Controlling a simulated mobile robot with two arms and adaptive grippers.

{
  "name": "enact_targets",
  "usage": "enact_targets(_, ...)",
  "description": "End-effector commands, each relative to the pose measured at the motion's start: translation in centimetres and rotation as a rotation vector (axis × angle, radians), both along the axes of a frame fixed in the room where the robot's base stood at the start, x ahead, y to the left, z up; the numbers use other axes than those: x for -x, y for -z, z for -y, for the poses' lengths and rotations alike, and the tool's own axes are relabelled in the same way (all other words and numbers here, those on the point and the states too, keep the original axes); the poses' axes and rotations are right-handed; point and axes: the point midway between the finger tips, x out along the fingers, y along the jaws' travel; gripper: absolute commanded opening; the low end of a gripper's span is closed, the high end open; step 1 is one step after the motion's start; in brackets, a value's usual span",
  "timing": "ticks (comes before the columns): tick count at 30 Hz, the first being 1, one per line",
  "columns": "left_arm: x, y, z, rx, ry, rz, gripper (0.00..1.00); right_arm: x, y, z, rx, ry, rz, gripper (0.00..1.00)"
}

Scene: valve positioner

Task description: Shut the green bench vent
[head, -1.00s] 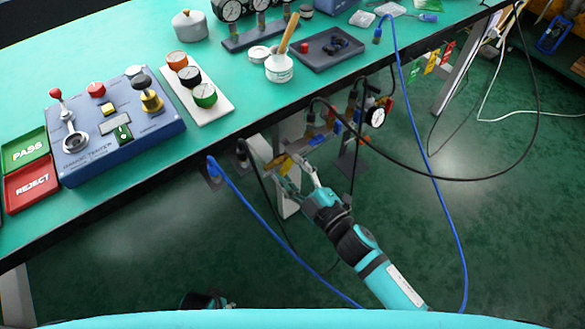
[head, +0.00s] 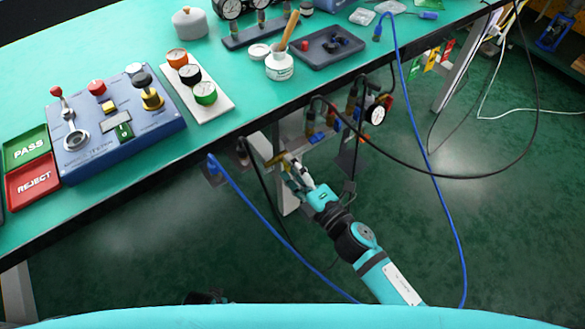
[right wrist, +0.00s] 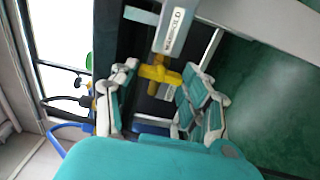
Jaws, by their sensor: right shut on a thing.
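My right gripper (head: 287,168) is below the bench's front edge, shut on a yellow handle (head: 279,159). In the right wrist view the yellow handle (right wrist: 160,73) sits between the two fingers (right wrist: 158,98), below a grey block labelled MANIFOLD (right wrist: 174,30). A green round knob (head: 205,93) is on a white plate on the bench, beside a black and an orange one. A green round part (right wrist: 88,60) also shows at the left of the right wrist view. I cannot tell which green part is the vent. A dark part at the bottom edge (head: 205,298) may be my left gripper, mostly hidden.
A black hose and a blue hose (head: 262,215) hang close to the right gripper. More fittings and a gauge (head: 376,115) are under the bench to the right. A blue tester box (head: 120,120) stands on the bench. The floor below is mostly clear.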

Motion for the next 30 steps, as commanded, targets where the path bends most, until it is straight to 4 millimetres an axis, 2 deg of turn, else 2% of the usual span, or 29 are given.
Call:
enact_targets(17,0.08,-0.07,-0.04,0.000,-0.001,-0.003,0.43,0.12,0.30,-0.01,0.029,-0.001,0.013,0.14)
enact_targets(18,0.07,-0.07,-0.05,0.000,-0.001,-0.003,0.43,0.12,0.30,-0.01,0.029,-0.001,0.013,0.50)
enact_targets(23,0.07,-0.08,-0.06,-0.001,-0.001,-0.002,0.43,0.09,0.22,0.00,0.027,0.000,0.014,0.71)
enact_targets(30,-0.02,-0.13,0.02,0.000,-0.002,0.000,0.43,0.05,0.10,0.01,0.025,0.000,0.015,0.71)
